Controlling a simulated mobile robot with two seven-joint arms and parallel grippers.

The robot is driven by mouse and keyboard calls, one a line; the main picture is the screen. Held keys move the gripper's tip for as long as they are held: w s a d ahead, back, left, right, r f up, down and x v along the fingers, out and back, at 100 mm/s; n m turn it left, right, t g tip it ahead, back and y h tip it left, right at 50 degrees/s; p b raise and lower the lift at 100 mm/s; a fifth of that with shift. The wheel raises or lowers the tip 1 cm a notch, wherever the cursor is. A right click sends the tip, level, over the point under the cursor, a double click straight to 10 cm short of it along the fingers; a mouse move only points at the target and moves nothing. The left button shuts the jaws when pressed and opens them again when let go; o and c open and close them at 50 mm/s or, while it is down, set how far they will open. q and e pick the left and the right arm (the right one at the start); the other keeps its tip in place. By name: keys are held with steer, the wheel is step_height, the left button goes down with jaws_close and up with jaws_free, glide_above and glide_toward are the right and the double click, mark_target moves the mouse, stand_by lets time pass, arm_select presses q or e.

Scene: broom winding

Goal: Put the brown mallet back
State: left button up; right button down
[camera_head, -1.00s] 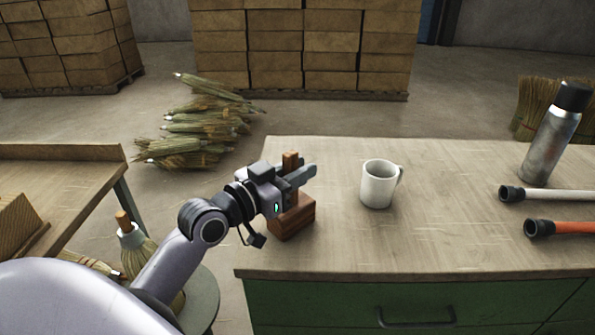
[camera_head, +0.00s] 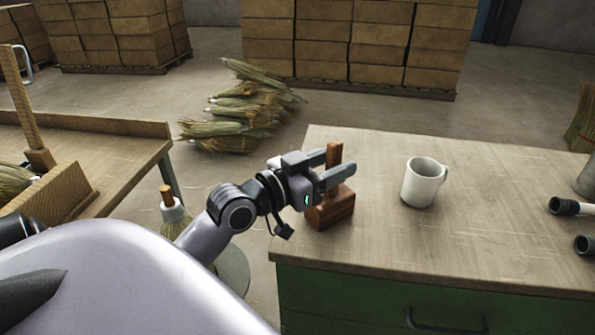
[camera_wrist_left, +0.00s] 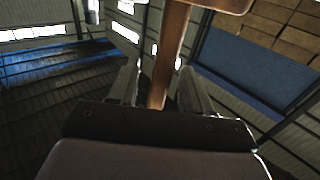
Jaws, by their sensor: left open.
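The brown mallet stands on its block head (camera_head: 332,208) near the left edge of the green-fronted workbench, with its handle (camera_head: 334,152) pointing up. My left gripper (camera_head: 339,165) is open, with its fingers on either side of the handle, just above the head. In the left wrist view the handle (camera_wrist_left: 168,60) runs between the two fingers (camera_wrist_left: 160,85), and part of the head (camera_wrist_left: 222,4) shows at the top edge. I cannot tell whether a finger touches the wood. My right gripper is not in view.
A white mug (camera_head: 421,184) stands right of the mallet on the workbench (camera_head: 480,235). Dark-ended tubes and part of a metal flask are at the right edge. A lower wooden table (camera_head: 110,150) is on the left. Bundles of broom straw (camera_head: 240,110) lie on the floor behind.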

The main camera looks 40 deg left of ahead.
arm_select(q)
steer(key=b+v, duration=0.1)
steer(key=v, duration=0.9)
steer(key=shift+b, duration=0.35)
steer(key=shift+r, duration=0.1)
